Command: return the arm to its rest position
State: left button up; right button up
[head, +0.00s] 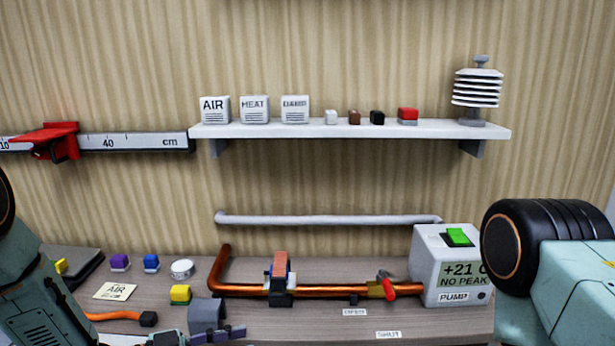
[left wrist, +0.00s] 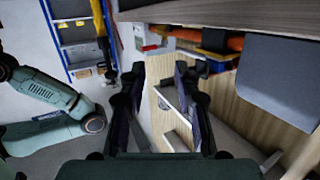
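My left arm (head: 35,285) comes in at the lower left of the head view, over the front left of the bench. Dark finger parts of my left gripper (head: 205,335) show at the bottom edge. In the left wrist view the left gripper (left wrist: 158,100) has its two dark fingers apart, with nothing between them. My right arm (head: 565,270) fills the lower right of the head view, with a large black joint beside the pump box. The right gripper is outside both views.
The bench (head: 300,325) holds a copper pipe (head: 240,290), a grey pump box (head: 435,258), a grey block (head: 206,315) and small coloured blocks near my left arm. A white shelf (head: 350,131) and a ruler rail (head: 130,142) are on the wall. A blue rack (left wrist: 75,35) shows in the wrist view.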

pick_arm(q)
jog(key=s+a+f+n+g+y+b, duration=0.1)
jog(key=s+f+n+y, duration=0.35)
jog(key=f, duration=0.35)
jog(key=s+a+f+n+y, duration=0.2)
jog(key=s+f+n+y, duration=0.3)
jog(key=f, duration=0.4)
jog(key=s+a+f+n+g+y, duration=0.2)
jog(key=s+a+g, duration=0.1)
jog(key=s, duration=0.7)
jog(key=s+a+f+n+g+y+b, duration=0.1)
jog(key=s+a+f+g+y, duration=0.1)
jog(key=s, duration=0.9)
jog(key=shift+a+f+n+g+y, duration=0.35)
jog(key=shift+a+g+y, duration=0.3)
jog(key=shift+a, duration=0.25)
jog(key=shift+s, duration=0.1)
